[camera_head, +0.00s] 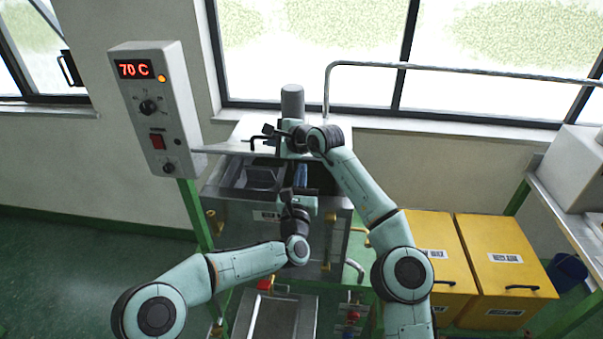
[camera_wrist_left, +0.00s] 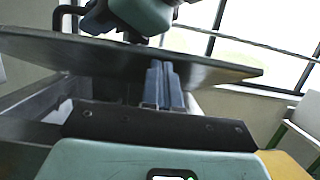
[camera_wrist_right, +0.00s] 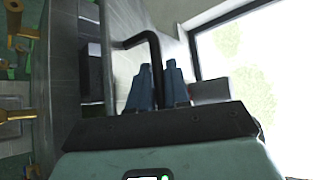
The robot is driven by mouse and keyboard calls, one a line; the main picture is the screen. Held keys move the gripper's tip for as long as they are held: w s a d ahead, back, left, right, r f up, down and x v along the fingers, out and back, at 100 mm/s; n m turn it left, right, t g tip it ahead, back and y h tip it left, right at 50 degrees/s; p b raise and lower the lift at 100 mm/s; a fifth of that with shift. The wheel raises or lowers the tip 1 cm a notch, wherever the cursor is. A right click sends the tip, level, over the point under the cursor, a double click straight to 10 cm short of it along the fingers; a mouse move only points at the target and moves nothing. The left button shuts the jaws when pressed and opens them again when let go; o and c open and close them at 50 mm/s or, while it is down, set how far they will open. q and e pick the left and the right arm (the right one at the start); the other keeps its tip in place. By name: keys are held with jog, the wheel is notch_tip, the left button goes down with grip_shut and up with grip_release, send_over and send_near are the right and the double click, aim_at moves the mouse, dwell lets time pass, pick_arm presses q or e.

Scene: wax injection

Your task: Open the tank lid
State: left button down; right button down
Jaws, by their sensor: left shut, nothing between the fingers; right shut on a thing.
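The metal tank (camera_head: 240,215) stands at the centre of the head view. Its flat lid (camera_head: 235,149) is raised at the front, with the dark tank opening showing under it. My right gripper (camera_wrist_right: 155,88) is shut on the lid's black bent handle (camera_wrist_right: 153,45); in the head view the handle (camera_head: 262,138) is partly hidden by the gripper. My left gripper (camera_head: 301,176) is shut and empty at the tank's front opening, below the lid. In the left wrist view its fingers (camera_wrist_left: 162,85) point up in front of the lid's dark underside (camera_wrist_left: 100,60); contact is unclear.
A control box (camera_head: 155,110) showing 70 C stands left of the tank. Two yellow bins (camera_head: 505,255) and a metal table (camera_head: 570,205) are at the right. A window (camera_head: 310,45) and wall lie behind. Pipes and valves (camera_head: 352,315) show below the tank.

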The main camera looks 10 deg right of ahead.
pick_arm(q)
jog(key=shift+r, duration=0.15)
pick_arm(e)
jog(key=shift+d, duration=0.1)
jog(key=shift+a, duration=0.35)
jog(key=c, duration=1.4)
grip_release()
pick_arm(q)
jog(key=shift+w+d+r, duration=0.1)
jog(key=shift+w+r, duration=0.1)
jog(key=shift+r, duration=0.35)
jog(key=shift+w+r, duration=0.15)
jog(key=shift+r, duration=0.4)
pick_arm(e)
jog(key=shift+o, duration=1.1)
jog(key=shift+s+d+f, duration=0.1)
jog(key=shift+d+f, duration=0.05)
jog(key=shift+d, duration=0.05)
